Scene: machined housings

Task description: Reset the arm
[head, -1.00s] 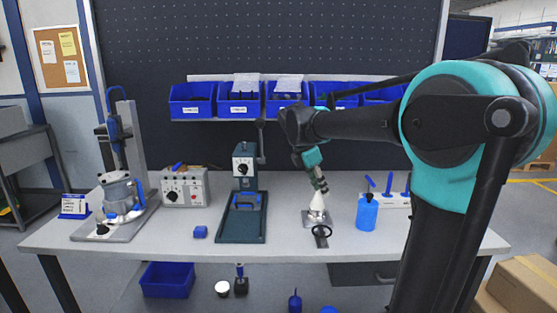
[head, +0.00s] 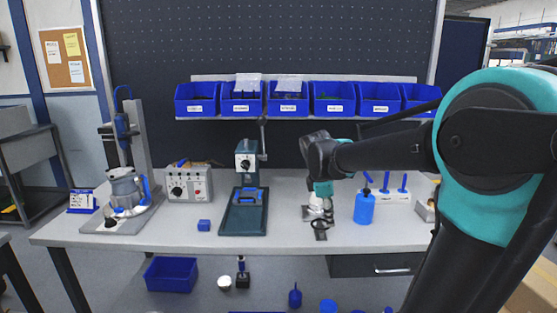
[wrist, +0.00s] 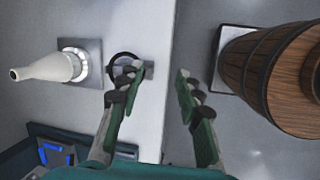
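My gripper (wrist: 157,78) is open and empty in the wrist view, its two dark green and grey fingers spread apart. In the head view my arm reaches in from the right, and its teal wrist end hangs over the front right part of the workbench (head: 250,237). The fingers are hard to make out there. In the wrist view a black ring on a small plate (wrist: 124,66) lies below, beside the left finger. A white cone-shaped nozzle (wrist: 50,68) on a square metal base is further left. In the head view my wrist partly hides this white fixture (head: 318,204).
A blue bottle (head: 364,207) stands just right of my wrist. A teal press (head: 244,212), grey control box (head: 189,185) and drill stand (head: 124,200) stand to the left. Blue bins (head: 286,98) line the shelf behind. A wooden barrel-like object (wrist: 268,75) is at right in the wrist view.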

